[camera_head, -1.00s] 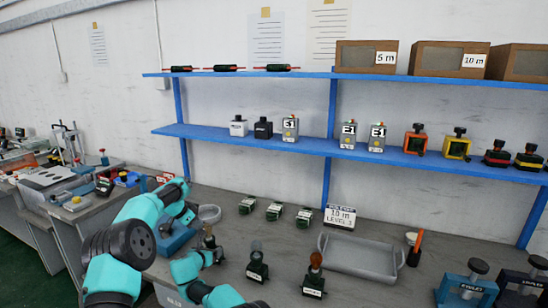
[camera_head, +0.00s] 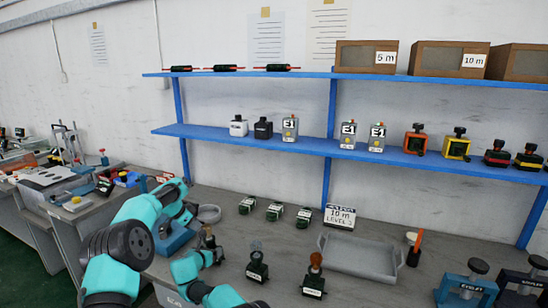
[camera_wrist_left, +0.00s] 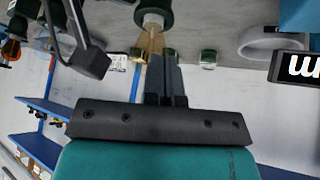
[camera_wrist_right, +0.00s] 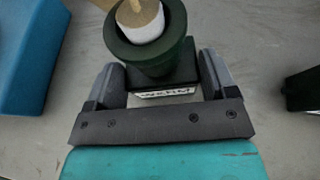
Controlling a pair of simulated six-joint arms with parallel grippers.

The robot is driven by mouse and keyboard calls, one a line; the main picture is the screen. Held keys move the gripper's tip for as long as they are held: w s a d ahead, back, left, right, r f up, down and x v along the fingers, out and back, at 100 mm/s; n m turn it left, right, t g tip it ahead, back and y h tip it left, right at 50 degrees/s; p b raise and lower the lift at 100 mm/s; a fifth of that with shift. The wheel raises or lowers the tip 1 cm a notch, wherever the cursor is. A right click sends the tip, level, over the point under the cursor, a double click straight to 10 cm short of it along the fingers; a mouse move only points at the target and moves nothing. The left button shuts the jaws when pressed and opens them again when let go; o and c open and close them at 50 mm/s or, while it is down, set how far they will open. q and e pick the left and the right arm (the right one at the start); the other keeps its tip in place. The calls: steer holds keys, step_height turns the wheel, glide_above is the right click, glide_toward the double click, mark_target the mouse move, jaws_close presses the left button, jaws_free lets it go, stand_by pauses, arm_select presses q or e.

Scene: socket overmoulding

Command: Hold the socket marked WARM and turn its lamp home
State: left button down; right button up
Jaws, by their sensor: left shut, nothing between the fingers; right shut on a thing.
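A dark green socket (camera_wrist_right: 150,60) with a white label reading WARM stands between the fingers of my right gripper (camera_wrist_right: 160,85), which is shut on it. Its lamp, with a white base (camera_wrist_right: 142,22) and tan top, sits upright in the socket's mouth; whether it is fully seated cannot be told. In the left wrist view the tan lamp (camera_wrist_left: 151,42) shows beyond my left gripper (camera_wrist_left: 161,62), whose fingers are together and empty, close to the lamp. In the head view the lamp (camera_head: 208,231) is small, partly hidden by my arms. My left gripper (camera_head: 198,222) is beside it.
Two other lamp sockets, one with a grey lamp (camera_head: 257,264) and one with a brown lamp (camera_head: 314,280), stand to the right. A grey tray (camera_head: 360,258) lies beyond. A blue fixture (camera_head: 172,240) and a round dish (camera_head: 208,213) are close to my arms.

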arm_select(q)
step_height(320, 180, up, 6)
steer(key=shift+a, duration=0.4)
stand_by(0.4)
steer(key=shift+s+d+r, duration=0.6)
steer(key=shift+s+d, duration=0.15)
steer(key=shift+s, duration=0.05)
steer(key=shift+f, duration=0.15)
step_height(320, 180, down, 7)
steer(key=shift+d+r, duration=0.2)
steer(key=shift+d, duration=0.15)
steer(key=shift+w+d, duration=0.3)
steer(key=shift+w, duration=0.15)
stand_by(1.7)
